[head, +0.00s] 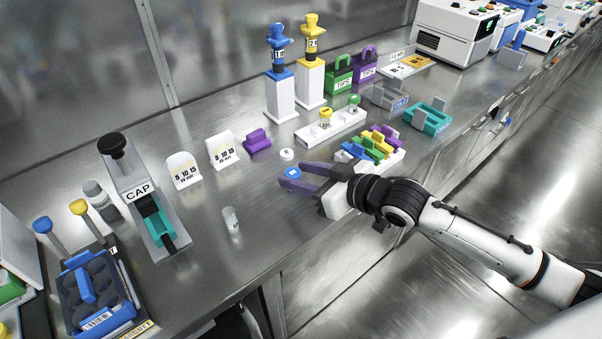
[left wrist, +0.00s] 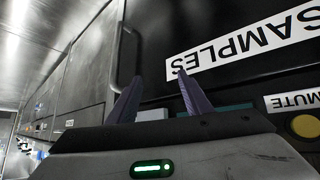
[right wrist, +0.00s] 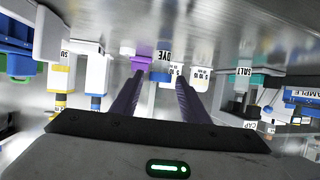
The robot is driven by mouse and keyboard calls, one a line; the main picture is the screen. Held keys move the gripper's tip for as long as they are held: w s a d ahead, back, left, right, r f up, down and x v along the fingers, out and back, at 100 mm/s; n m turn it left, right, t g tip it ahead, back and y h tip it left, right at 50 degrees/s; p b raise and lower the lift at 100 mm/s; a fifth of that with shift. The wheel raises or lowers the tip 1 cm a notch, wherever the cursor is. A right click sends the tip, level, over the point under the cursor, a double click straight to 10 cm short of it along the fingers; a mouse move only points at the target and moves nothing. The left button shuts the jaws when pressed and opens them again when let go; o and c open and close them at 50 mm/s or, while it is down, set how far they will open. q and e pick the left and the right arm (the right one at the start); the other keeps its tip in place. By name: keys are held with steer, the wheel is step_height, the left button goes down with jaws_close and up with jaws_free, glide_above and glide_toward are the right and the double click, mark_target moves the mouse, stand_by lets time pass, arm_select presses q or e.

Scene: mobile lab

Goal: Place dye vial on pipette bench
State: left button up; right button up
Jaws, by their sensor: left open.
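The dye vial (right wrist: 165,54) has a blue cap and a DYE label. It appears upside down between my right fingertips in the right wrist view, with gaps beside it. In the head view, its blue top (head: 292,173) shows between the fingers of my right gripper (head: 291,178); its body is hidden. My right gripper is open around it, low over the steel pipette bench (head: 262,188). My left gripper (left wrist: 155,100) is open and empty, facing a dark panel with a SAMPLES label (left wrist: 245,42); it is not in the head view.
Blue (head: 280,75) and yellow (head: 311,65) pipettes stand behind. A white rack (head: 345,126) holds yellow-capped and green-capped vials. A clear vial (head: 231,221) stands at left, near the CAP device (head: 150,205). Bench between is bare.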

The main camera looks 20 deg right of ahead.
steer(key=shift+r, duration=0.1)
steer(key=shift+s+d+r, duration=0.1)
steer(key=shift+s+r, duration=0.05)
steer(key=v, duration=1.1)
steer(key=shift+s+d, duration=0.25)
